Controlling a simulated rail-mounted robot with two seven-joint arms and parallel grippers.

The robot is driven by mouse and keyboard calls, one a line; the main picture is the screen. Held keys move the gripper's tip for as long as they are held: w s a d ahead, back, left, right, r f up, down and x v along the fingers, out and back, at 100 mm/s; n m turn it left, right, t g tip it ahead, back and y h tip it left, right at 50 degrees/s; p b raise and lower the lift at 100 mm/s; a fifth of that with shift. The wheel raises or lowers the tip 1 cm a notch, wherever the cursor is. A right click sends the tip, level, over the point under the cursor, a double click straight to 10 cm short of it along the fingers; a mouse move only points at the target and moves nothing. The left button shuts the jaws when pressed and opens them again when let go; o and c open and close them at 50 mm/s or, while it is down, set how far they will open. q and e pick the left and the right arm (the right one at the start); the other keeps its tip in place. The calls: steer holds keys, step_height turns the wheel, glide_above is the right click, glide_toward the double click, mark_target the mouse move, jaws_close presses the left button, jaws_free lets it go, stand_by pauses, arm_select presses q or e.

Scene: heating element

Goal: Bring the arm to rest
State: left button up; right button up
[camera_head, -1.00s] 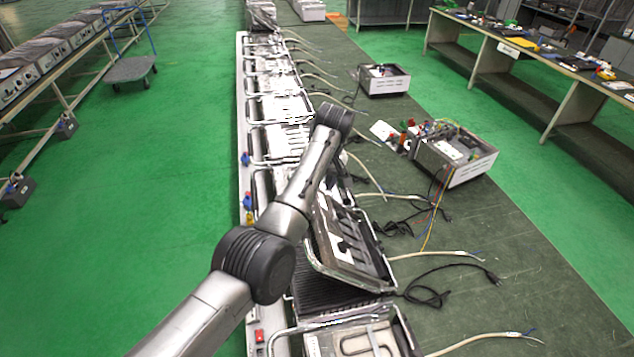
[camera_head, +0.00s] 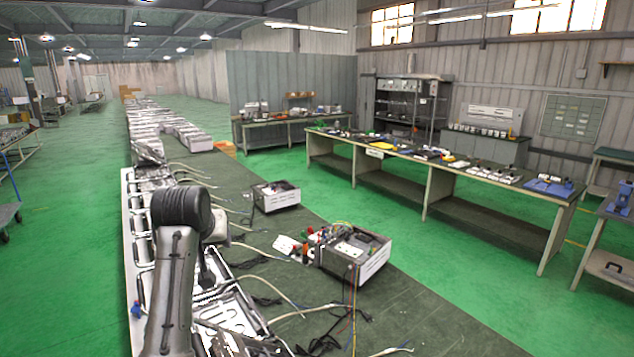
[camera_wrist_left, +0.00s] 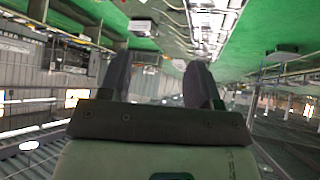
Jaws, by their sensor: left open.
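My left arm (camera_head: 172,275) rises from the lower left of the head view, in front of the line of heating element units. Its gripper does not show there. In the left wrist view, which looks tilted and upside down, my left gripper (camera_wrist_left: 160,62) has its two dark fingers apart, with nothing between them. The bench and green floor appear far beyond the fingers. My right gripper is in neither view.
A row of metal heating element units (camera_head: 228,312) with cables runs along the dark bench (camera_head: 420,318). An open box with wiring (camera_head: 352,254) and a smaller white box (camera_head: 276,197) stand to the right. A long worktable (camera_head: 440,172) is beyond the green floor.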

arm_select(q)
steer(key=s+r+t, duration=0.3)
steer(key=s+r, duration=0.1)
steer(key=r, duration=0.2)
steer(key=s+f+m+t+p, duration=0.2)
steer(key=s+f+t, duration=0.15)
steer(key=s, duration=0.35)
steer(key=s+f+m+g+h+p, duration=0.1)
steer(key=s+f+g+p, duration=0.5)
steer(key=s+f, duration=3.1)
steer(key=s+m+g, duration=0.1)
steer(key=s+g, duration=0.3)
steer(key=g, duration=0.1)
steer(key=shift+d+f, duration=0.15)
steer(key=shift+d, duration=0.1)
